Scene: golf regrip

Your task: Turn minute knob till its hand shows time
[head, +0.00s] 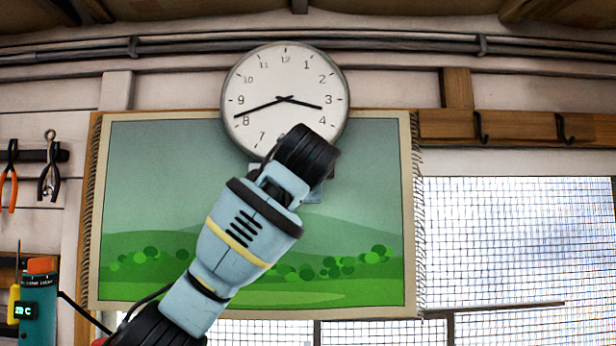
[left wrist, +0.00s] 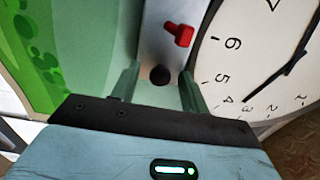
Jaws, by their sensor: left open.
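A round white clock (head: 262,85) hangs on the wall in the head view. Its short hand points between 3 and 4, and its long hand points just past 8. My left arm covers its lower right edge. In the left wrist view the clock face (left wrist: 226,68) is at the right. Beside it, a pale plate (left wrist: 158,28) carries a red knob (left wrist: 180,35) and a dark round knob (left wrist: 160,75). My left gripper (left wrist: 159,82) is open, with the dark knob showing between its fingers; contact cannot be told. The red knob is beyond the fingertips. The right gripper is out of view.
A green landscape hanging (head: 150,180) is behind my left arm, below the clock. Pliers (head: 49,178) hang at the left. A wooden rail with hooks (head: 515,127) and a bright window (head: 530,240) are at the right.

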